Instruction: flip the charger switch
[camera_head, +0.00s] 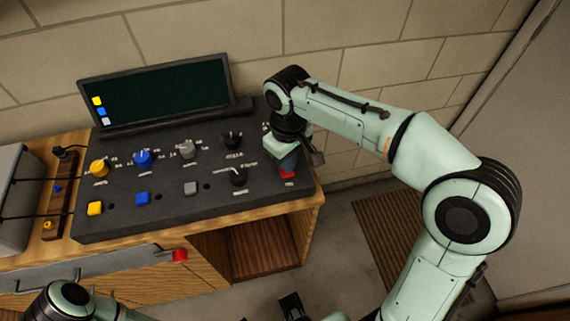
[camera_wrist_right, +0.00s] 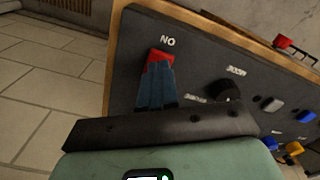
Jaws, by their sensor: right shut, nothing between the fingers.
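The charger panel (camera_head: 165,215) is a dark sloped box on the wooden bench. A red switch (camera_head: 288,174) sits near its right end; it also shows in the right wrist view (camera_wrist_right: 160,56), beside white lettering. My right gripper (camera_head: 287,166) is shut with nothing between its fingers. Its bluish fingertips (camera_wrist_right: 155,78) are right at the red switch and cover part of it. I cannot tell whether they touch it, or which way the switch is set.
Yellow, blue and grey knobs and buttons, plus black knobs (camera_head: 238,177), stand left of the switch. A dark screen (camera_head: 157,92) rises behind the panel. A red-ended lever (camera_head: 180,255) is on the bench front. Open floor lies right of the bench.

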